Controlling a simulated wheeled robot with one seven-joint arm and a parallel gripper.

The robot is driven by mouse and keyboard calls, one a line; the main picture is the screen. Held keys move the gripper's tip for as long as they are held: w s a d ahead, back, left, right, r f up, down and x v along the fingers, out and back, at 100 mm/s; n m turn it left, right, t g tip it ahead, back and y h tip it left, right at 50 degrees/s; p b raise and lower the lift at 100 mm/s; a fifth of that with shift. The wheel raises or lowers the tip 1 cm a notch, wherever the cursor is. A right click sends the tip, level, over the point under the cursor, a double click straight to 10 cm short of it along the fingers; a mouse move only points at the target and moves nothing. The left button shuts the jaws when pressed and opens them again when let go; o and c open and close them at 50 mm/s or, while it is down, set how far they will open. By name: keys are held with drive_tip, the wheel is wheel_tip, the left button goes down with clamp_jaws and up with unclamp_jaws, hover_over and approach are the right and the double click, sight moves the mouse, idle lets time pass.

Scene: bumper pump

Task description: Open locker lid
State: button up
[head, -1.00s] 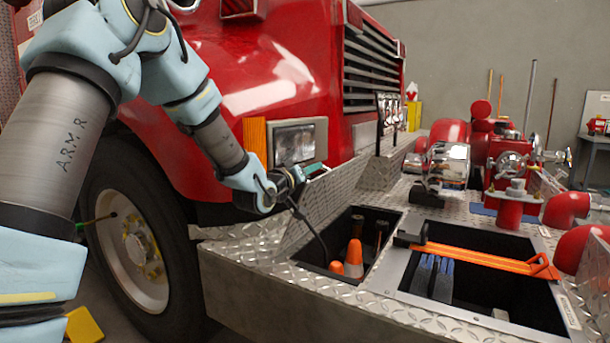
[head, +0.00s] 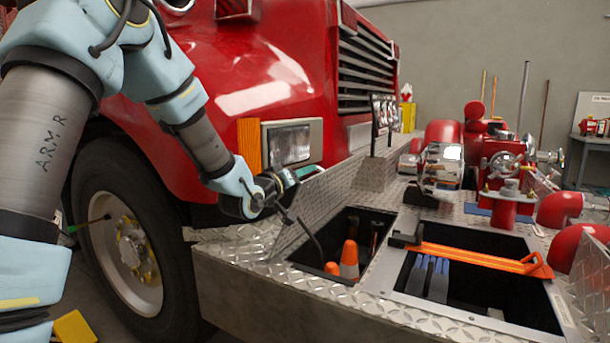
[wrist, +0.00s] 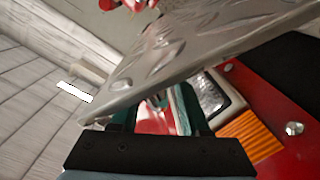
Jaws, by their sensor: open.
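The locker lid (head: 318,203) is a diamond-plate panel. It stands raised and tilted along the left side of the open locker (head: 350,228) in the bumper. My gripper (head: 303,172) is at the lid's upper edge, on the side towards the headlight. In the wrist view the lid (wrist: 190,55) crosses just beyond the teal fingers (wrist: 155,112), which are apart with nothing clearly held between them. The lid hides part of the fingertips, so I cannot tell whether they touch it. Two orange cones (head: 349,258) and dark handles show inside the locker.
A second open bay (head: 480,295) to the right has an orange strap (head: 475,258) across it. The red truck body and headlight (head: 289,144) are close behind my gripper. A red pump with pipes (head: 505,165) stands at the right. A tyre (head: 125,240) is below my arm.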

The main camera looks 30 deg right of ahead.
drive_tip(key=b+v, duration=0.1)
drive_tip(key=v, duration=0.7)
drive_tip(key=shift+s+a, duration=0.15)
drive_tip(key=shift+a, duration=0.2)
drive_tip(key=b+v, duration=0.9)
drive_tip(key=v, duration=0.3)
drive_tip(key=shift+a, duration=0.25)
idle(0.9)
drive_tip(key=shift+s, duration=0.1)
idle(0.6)
